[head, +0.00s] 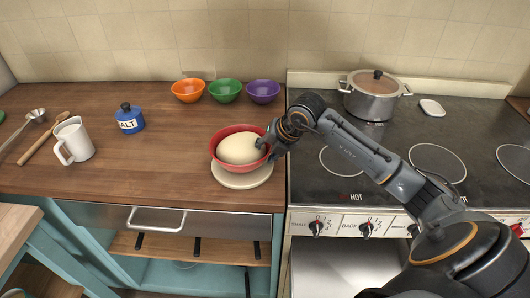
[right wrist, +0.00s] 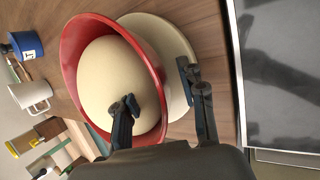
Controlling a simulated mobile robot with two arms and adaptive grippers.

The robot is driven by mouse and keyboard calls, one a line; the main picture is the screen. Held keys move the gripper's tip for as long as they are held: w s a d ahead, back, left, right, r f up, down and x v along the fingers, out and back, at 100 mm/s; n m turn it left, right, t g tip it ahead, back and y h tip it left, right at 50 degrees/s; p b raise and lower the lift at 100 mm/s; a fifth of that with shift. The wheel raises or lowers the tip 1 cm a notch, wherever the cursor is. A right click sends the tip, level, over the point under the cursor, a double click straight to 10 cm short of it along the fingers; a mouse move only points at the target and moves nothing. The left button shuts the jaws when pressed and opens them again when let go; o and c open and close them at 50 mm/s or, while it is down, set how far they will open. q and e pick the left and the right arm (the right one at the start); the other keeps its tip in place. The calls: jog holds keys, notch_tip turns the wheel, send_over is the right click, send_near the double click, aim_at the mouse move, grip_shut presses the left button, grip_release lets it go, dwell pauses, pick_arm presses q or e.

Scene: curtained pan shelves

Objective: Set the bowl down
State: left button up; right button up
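The red bowl (head: 218,152) holds a large pale dough-like mound (head: 240,148) and sits over a round cream plate (head: 242,180) near the counter's right end. I cannot tell for sure whether its base touches the plate. My right gripper (head: 268,143) is at the bowl's right rim. In the right wrist view the gripper (right wrist: 158,92) has its fingers apart, one inside the red bowl (right wrist: 72,55) over the mound (right wrist: 105,75), the other outside above the plate (right wrist: 178,45). Gaps show between the fingers and the rim. My left gripper is not in view.
Orange (head: 188,91), green (head: 225,91) and purple (head: 263,91) bowls stand behind. A blue salt jar (head: 130,119), white mug (head: 74,140) and wooden utensil (head: 45,138) are at left. The stove (head: 400,150) with a lidded pot (head: 372,98) is at right.

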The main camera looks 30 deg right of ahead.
jog(key=shift+f, duration=0.1)
jog(key=shift+s, duration=0.1)
jog(key=v, duration=1.2)
grip_shut()
dwell(1.0)
jog(key=shift+a, duration=0.1)
